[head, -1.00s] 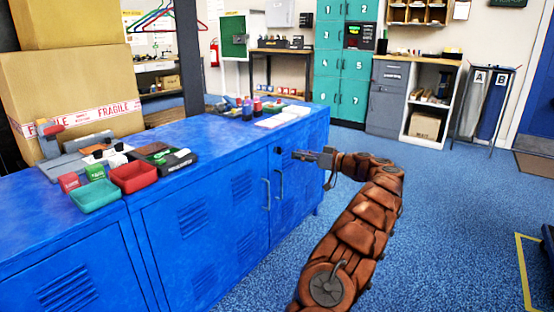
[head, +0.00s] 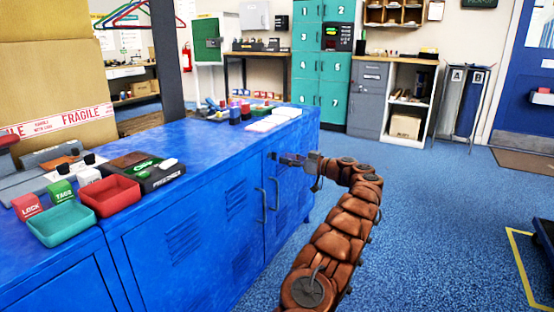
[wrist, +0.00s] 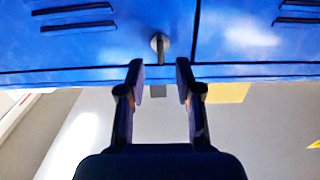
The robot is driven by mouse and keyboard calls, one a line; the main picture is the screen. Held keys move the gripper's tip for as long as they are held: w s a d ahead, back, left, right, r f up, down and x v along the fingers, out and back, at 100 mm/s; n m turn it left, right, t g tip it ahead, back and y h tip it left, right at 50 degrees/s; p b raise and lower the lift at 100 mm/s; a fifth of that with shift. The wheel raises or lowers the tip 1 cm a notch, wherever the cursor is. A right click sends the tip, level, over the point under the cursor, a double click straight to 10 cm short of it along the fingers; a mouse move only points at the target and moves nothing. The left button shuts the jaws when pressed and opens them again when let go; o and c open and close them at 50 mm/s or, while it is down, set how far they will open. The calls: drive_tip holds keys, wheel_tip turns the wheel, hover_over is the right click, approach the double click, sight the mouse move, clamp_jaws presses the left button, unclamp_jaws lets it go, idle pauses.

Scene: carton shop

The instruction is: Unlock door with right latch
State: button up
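A long blue metal cabinet (head: 185,215) fills the left and centre of the head view. Its two front doors with bar handles look shut. A small round latch with a short lever (wrist: 160,43) sits near a door seam in the wrist view. My gripper (wrist: 159,76) is open, with its two dark fingers apart and nothing between them. The latch lies just beyond the fingertips, roughly centred in the gap. In the head view my gripper (head: 281,158) is at the upper right of the cabinet front and largely covers the latch.
The right door handle (head: 277,193) stands out just below my gripper. Red (head: 110,196) and teal (head: 62,223) trays and small boxes lie on the cabinet top. Blue floor (head: 420,220) is free at right. A dark cart edge (head: 544,235) shows at far right.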

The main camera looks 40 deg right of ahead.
drive_tip(key=shift+b+x, duration=0.45)
drive_tip(key=shift+x, duration=1.8)
drive_tip(key=shift+c, duration=0.2)
clamp_jaws()
